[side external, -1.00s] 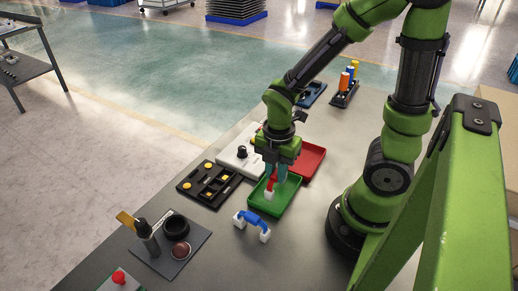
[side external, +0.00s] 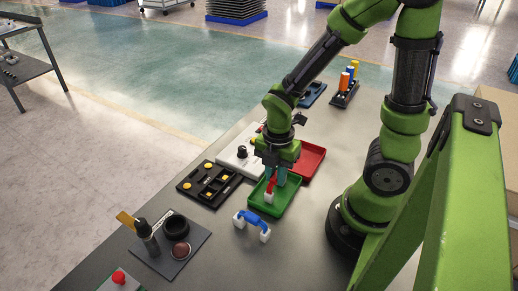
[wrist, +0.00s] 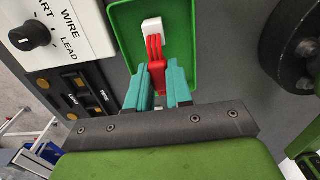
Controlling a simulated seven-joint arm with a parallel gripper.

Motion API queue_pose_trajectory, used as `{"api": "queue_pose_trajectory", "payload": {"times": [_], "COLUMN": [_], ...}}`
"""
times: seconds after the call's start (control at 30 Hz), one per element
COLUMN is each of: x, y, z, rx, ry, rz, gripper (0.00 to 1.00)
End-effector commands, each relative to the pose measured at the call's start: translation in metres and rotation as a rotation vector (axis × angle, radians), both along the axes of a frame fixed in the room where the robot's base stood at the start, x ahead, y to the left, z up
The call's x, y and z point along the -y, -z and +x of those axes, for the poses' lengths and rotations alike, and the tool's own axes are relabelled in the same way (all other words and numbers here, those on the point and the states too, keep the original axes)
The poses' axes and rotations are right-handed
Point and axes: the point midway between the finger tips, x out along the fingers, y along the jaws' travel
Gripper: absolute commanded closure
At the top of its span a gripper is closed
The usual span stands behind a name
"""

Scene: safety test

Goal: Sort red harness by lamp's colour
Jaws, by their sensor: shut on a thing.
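The red harness (side external: 271,185) has a white connector at its end, and it also shows in the wrist view (wrist: 154,52). My gripper (side external: 276,177) is shut on it, with the teal fingers on either side of the red part in the wrist view (wrist: 158,80). The harness is over the green tray (side external: 289,200), within its outline; I cannot tell whether it touches the tray floor. The red tray (side external: 314,160) lies just behind the green one, partly hidden by my gripper. I cannot make out a lit lamp or its colour.
A blue harness with white ends (side external: 252,220) lies in front of the green tray. A dark mat (side external: 184,257) holds several items.

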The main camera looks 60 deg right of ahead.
Motion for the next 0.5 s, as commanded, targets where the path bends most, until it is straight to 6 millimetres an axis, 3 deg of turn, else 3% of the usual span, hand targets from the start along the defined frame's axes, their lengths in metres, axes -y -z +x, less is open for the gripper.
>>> {"api": "queue_pose_trajectory", "payload": {"times": [0.23,0.27,0.43,0.5], "x": [0.0,0.0,-0.0001,-0.0001], "y": [0.004,0.0042,0.0039,0.0038], "z": [-0.0003,-0.0002,-0.0002,-0.0001], "rx": [-0.002,-0.001,-0.001,-0.001], "ry": [0.001,0.001,0.001,0.001], "rz": [0.0,0.0,0.0,0.0], "gripper": [1.0,0.78,0.52,0.5]}}
